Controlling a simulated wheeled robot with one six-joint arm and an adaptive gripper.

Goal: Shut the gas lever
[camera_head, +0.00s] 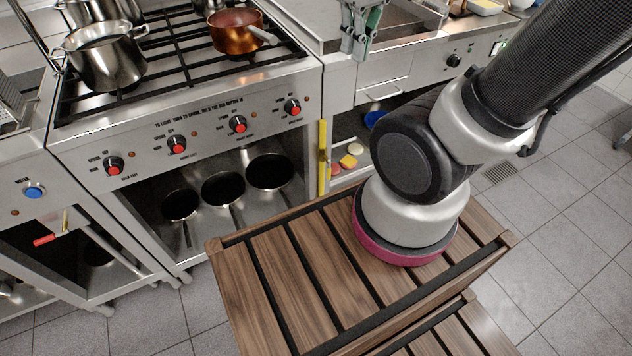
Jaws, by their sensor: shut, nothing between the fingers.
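My gripper is not in view; only links of my arm show at the right, over a slatted wooden top. A yellow upright pipe (323,178) stands at the right end of the stove front. A small brass-coloured fitting (325,156) sits partway up it; its lever position is too small to read. A red-handled lever (45,239) sticks out leftward from a brass valve (65,221) below the left-hand unit. I cannot tell for certain which of these is the gas lever.
The steel stove front (208,130) has several red-capped knobs. An orange pan (235,33) and a steel pot (105,60) stand on the grates. Pans lie on the shelf below. A blue knob (34,191) is at the left. Tiled floor (565,225) is open at right.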

